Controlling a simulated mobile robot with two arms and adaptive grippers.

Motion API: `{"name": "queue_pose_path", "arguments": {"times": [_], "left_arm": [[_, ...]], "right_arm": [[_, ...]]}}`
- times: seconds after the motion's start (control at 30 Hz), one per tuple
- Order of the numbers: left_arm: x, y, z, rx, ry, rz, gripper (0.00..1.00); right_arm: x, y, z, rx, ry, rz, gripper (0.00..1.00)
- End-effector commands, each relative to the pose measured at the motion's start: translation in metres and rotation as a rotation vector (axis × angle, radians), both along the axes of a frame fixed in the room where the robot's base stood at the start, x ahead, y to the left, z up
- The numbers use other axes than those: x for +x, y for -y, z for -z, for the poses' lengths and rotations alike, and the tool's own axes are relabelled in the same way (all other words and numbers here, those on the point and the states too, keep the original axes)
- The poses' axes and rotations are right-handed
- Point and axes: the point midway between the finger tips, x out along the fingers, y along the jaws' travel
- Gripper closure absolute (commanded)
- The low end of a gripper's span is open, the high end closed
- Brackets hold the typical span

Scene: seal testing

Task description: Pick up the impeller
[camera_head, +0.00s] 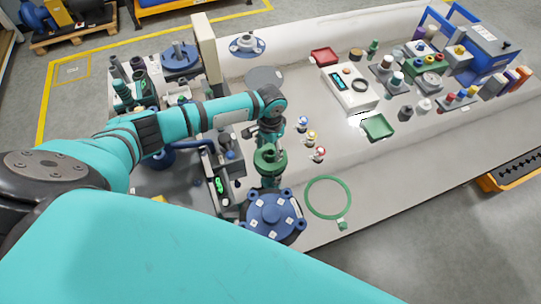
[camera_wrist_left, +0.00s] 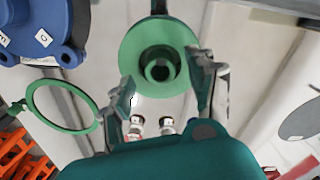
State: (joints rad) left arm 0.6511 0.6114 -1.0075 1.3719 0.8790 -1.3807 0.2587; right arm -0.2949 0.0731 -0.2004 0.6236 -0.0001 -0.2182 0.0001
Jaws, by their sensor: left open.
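The impeller appears to be the green round part with a raised hollow hub (camera_head: 270,159), near the front of the table. In the left wrist view the green impeller (camera_wrist_left: 130,48) shows as a wide disc around a dark bore. My left gripper (camera_head: 262,134) is beside it in the head view. In the left wrist view the left gripper (camera_wrist_left: 165,82) is open, with one finger on each side of the disc's near edge. Whether the fingers touch it, I cannot tell. Nothing is held. My right gripper is not in view.
A blue flanged part with white labels (camera_head: 273,216) lies in front of the impeller. A green ring (camera_head: 310,200) lies to its right. Small parts with red, yellow and blue tops (camera_head: 312,136) stand close by. A green tray (camera_head: 377,127) and a white meter (camera_head: 350,98) stand farther right.

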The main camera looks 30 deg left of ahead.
Motion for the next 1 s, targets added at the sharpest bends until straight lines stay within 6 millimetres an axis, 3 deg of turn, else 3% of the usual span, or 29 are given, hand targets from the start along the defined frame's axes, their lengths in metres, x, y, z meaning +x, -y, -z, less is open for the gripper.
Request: {"name": "queue_pose_path", "arguments": {"times": [0.13,0.4,0.87,1.0], "left_arm": [[0.0,0.0,0.017,-0.001,0.0,0.0,0.42],[0.0,0.0,0.02,-0.001,0.001,0.001,0.42],[0.0,0.0,0.02,0.0,0.001,0.0,1.0],[0.001,0.0,0.019,-0.001,0.003,0.0,1.0]], "right_arm": [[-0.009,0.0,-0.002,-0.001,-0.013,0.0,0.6],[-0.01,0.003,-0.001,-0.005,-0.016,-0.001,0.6],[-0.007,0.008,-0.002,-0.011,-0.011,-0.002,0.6],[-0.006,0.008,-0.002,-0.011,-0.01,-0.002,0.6]]}}
